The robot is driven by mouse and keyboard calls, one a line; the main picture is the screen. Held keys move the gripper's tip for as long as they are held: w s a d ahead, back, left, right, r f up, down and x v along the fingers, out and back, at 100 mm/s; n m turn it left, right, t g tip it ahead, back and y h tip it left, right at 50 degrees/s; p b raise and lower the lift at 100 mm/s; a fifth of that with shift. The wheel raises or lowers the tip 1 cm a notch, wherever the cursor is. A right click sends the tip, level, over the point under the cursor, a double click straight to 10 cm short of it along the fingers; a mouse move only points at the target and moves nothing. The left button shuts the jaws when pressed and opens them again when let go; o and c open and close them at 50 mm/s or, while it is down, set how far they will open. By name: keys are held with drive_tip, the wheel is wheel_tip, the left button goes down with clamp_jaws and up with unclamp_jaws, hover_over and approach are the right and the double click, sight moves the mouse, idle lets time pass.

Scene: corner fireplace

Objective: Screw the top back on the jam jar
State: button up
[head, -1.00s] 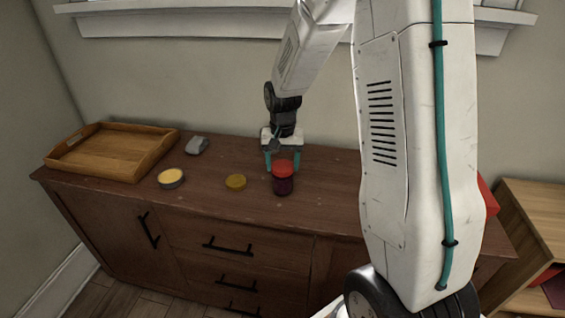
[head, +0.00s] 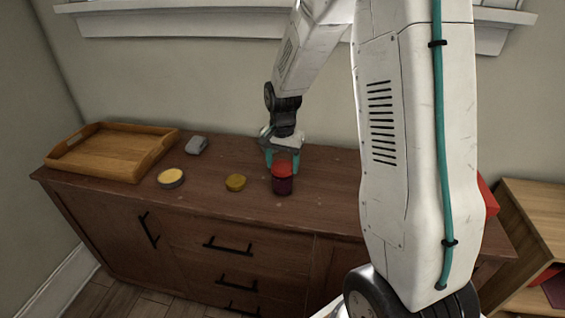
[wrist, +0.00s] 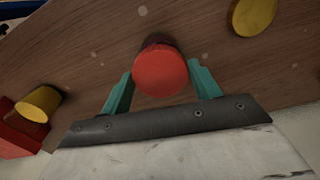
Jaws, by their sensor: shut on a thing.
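The jam jar (head: 283,187), dark purple-red, stands upright on the wooden sideboard (head: 330,205). Its red top (head: 283,171) sits on the jar's mouth and looks level; I cannot tell how tight it is. My gripper (head: 283,161) points down from above with its teal fingers on either side of the top, shut on it. In the wrist view the round red top (wrist: 160,73) lies between the two fingertips and hides most of the jar; a dark sliver of the jar (wrist: 157,40) shows past its edge.
A grey object (head: 196,145) and a wooden tray (head: 105,155) lie farther left. A red object (head: 488,196) shows behind my arm. The wall is behind.

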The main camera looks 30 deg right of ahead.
drive_tip(key=shift+o, duration=0.2)
drive_tip(key=shift+m, duration=0.8)
drive_tip(key=o, duration=1.1)
drive_tip(key=shift+r, duration=3)
